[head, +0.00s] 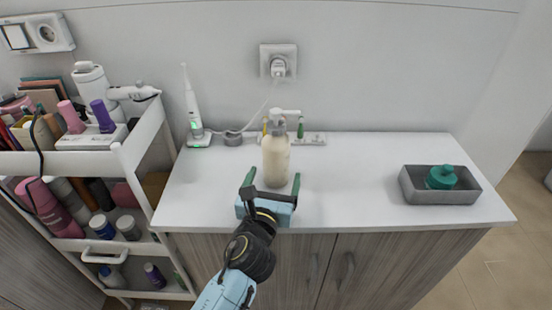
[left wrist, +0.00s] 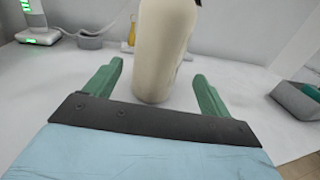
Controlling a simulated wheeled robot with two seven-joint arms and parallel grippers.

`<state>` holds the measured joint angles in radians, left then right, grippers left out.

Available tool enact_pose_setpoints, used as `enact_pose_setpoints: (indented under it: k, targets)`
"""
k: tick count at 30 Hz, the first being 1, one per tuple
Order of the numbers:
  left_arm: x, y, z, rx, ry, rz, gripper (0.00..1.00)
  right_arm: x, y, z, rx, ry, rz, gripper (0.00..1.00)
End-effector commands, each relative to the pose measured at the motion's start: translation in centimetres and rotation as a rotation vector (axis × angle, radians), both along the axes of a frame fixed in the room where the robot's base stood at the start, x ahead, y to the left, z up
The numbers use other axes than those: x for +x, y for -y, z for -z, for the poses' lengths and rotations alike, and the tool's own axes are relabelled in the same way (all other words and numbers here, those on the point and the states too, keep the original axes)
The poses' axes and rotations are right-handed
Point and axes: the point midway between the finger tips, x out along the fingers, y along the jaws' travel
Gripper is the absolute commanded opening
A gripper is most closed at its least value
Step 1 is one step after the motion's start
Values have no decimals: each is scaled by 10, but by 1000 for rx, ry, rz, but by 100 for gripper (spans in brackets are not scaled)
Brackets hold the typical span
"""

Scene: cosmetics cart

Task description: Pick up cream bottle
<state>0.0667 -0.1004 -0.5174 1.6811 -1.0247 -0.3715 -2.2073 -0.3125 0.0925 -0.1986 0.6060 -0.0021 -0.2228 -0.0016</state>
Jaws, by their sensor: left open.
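The cream bottle (head: 276,160) is cream-coloured with a white pump top and stands upright on the white counter. My left gripper (head: 272,182) is open in front of it, with its green fingers pointing toward the bottle. In the left wrist view the bottle (left wrist: 163,50) stands just beyond and between the two green fingertips (left wrist: 158,72), with a gap on each side. Its top is cut off in that view. My right gripper is not in view.
A grey tray (head: 413,194) with a green bottle (head: 441,177) stands on the counter (head: 350,170) at right. An electric toothbrush (head: 192,110) on its charger stands at the back left. A loaded white cart (head: 130,155) is at left. The counter between bottle and tray is clear.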

Motion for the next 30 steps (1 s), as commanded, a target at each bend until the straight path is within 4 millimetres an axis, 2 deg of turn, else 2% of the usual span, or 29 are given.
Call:
enact_pose_setpoints:
  k: [1, 8, 16, 26, 30]
  targets:
    - [7, 2, 0, -2, 1, 0, 83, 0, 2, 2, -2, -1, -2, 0]
    - [23, 4, 1, -2, 0, 0, 83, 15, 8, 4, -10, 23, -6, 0]
    - [61, 9, 3, -3, -1, 0, 83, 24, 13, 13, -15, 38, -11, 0]
    - [67, 10, 2, -2, 0, 0, 83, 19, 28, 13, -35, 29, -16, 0]
    - [67, 9, 2, -2, 0, 0, 64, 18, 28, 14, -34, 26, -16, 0]
